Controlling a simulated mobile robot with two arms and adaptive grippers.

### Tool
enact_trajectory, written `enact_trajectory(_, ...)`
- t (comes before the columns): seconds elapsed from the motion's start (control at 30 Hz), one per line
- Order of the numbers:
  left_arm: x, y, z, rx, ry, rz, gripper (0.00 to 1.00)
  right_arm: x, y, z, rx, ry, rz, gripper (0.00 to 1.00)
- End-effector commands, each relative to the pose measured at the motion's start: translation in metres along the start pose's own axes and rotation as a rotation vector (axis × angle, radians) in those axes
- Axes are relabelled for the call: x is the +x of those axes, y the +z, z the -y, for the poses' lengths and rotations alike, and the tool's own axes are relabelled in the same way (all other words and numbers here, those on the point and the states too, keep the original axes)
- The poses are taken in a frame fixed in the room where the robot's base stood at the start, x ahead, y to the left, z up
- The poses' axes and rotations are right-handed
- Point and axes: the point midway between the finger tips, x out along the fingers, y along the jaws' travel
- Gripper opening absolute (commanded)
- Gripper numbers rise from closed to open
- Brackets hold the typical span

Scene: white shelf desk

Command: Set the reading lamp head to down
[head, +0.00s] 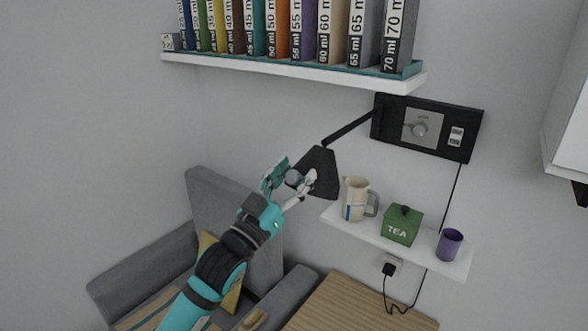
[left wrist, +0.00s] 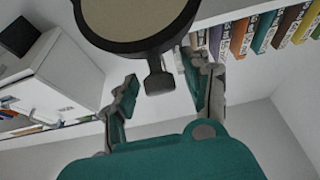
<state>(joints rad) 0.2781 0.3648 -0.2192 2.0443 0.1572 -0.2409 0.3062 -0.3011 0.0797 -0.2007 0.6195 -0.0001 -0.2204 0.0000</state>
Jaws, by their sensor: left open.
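The reading lamp head (head: 322,170) is a dark cone on a thin black arm (head: 350,127) from a black wall panel (head: 428,128). It hangs tilted, just left of the small shelf. In the left wrist view, the lamp head's pale round face with dark rim (left wrist: 135,18) fills the top, and a short dark tab (left wrist: 157,82) sticks out from the rim. My left gripper (head: 289,180) is at the lamp head's left side. Its fingers are open with the tab between them (left wrist: 165,90). I cannot tell whether either finger touches it. My right gripper is not in view.
A small white shelf (head: 450,262) close to the right holds a jug (head: 355,198), a green tea box (head: 402,226) and a purple cup (head: 450,245). A bookshelf (head: 290,70) hangs above. A grey armchair (head: 215,205) and wooden table (head: 350,305) stand below.

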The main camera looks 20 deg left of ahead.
Motion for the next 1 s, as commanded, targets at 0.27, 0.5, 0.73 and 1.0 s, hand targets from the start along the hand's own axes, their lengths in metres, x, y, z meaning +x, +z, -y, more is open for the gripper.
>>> enact_trajectory(0.27,0.0011,0.0001,-0.0002,0.0,0.0,-0.001,0.49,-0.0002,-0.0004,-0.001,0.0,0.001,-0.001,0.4)
enact_trajectory(0.5,0.0009,0.0001,-0.0001,0.0,0.0,0.0,0.18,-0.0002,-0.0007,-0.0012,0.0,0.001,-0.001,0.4)
enact_trajectory(0.73,0.0008,0.0001,-0.0001,0.0,0.0,0.0,0.0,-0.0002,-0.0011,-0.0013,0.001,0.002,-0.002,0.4)
enact_trajectory(1.0,0.0005,0.001,-0.0003,-0.001,0.001,0.0,0.0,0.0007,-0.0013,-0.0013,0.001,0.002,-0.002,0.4)
